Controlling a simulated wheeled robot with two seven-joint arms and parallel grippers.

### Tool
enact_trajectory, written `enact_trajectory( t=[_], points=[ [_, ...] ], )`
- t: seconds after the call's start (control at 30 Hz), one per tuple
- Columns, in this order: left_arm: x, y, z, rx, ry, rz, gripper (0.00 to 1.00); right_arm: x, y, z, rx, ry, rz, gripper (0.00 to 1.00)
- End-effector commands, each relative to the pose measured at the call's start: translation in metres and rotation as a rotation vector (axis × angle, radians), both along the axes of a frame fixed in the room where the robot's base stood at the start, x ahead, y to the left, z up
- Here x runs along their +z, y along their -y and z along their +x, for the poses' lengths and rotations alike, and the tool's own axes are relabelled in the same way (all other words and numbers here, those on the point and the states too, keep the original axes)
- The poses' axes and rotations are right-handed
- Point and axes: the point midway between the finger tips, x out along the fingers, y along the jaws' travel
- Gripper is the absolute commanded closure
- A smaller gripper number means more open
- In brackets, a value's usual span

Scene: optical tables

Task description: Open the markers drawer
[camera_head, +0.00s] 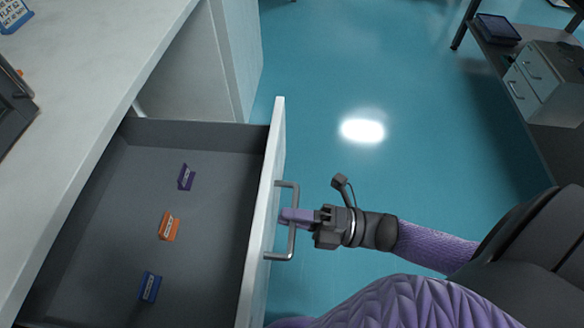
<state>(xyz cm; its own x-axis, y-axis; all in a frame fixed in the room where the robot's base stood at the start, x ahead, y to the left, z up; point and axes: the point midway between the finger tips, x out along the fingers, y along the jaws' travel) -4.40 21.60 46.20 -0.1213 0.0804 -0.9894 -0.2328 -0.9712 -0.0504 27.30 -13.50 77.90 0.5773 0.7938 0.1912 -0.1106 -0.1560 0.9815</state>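The drawer (264,225) stands pulled out from under the white counter, its grey inside open to view. I cannot read a label that names it as the markers drawer. Its metal bar handle (292,190) is on the front panel. My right gripper (290,216) comes in from the right, with its purple fingers closed at the middle of the handle bar. Inside the drawer lie a small purple item (186,177), an orange item (168,227) and a blue item (149,288), spaced apart. My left gripper is out of view.
The white counter top (95,70) runs along the left, with a dark device (14,108) at its edge. The teal floor (340,60) is clear beyond the drawer front. A grey drawer cabinet (540,80) and a dark box (497,29) stand on a table at upper right.

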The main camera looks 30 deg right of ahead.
Motion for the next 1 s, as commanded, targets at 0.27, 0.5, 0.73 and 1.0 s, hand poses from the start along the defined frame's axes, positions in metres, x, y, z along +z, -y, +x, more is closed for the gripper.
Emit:
enact_trajectory(
  t=[0.27, 0.5, 0.73, 1.0],
  points=[
    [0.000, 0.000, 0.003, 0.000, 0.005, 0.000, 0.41, 0.001, 0.000, 0.000, 0.000, 0.002, 0.002, 0.50],
    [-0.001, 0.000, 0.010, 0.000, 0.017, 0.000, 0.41, 0.001, 0.000, 0.000, 0.000, 0.002, 0.002, 0.50],
    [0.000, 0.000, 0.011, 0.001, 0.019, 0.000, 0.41, -0.008, 0.033, -0.024, -0.002, -0.004, -0.001, 0.50],
    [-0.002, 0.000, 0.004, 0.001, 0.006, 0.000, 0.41, -0.019, 0.075, -0.054, -0.001, 0.000, 0.000, 0.50]
  ],
)
